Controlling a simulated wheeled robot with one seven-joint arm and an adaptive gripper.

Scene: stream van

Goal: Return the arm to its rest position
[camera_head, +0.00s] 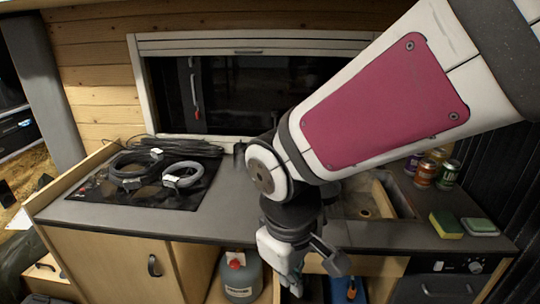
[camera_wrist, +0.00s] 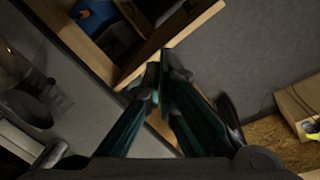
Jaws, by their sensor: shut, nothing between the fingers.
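My arm reaches across the head view from the upper right, with its white and dark red link in front of the counter. My gripper (camera_head: 305,277) hangs down at the front edge of the counter, in front of the open space below it. In the wrist view, my gripper (camera_wrist: 165,68) shows its two dark green fingers with the tips together and nothing between them. The fingers point toward the open wooden compartment (camera_wrist: 190,25) below the counter. Part of the sink behind my arm is hidden.
A grey gas bottle (camera_head: 240,278) stands in the open cabinet below. The counter's middle left is clear.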

